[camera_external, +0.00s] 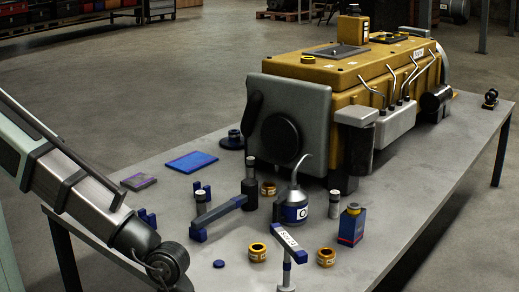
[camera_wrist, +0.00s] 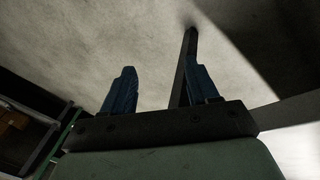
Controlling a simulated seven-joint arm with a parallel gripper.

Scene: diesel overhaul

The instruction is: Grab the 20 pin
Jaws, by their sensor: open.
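Several short dark cylinders with pale bands or tops stand on the grey table in the external view, and they look like pins. My gripper (camera_wrist: 160,92) is open and empty in the wrist view, facing bare floor. No pin shows there. In the external view my arm reaches in at lower left, with its gripper out of frame.
A yellow engine (camera_external: 345,70) fills the table's back. An oil can (camera_external: 295,208), blue box (camera_external: 351,225), brass rings (camera_external: 257,252) and blue-ended tools (camera_external: 218,217) crowd the front. The front left tabletop is clearer. A dark post (camera_wrist: 185,65) shows beyond my fingers.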

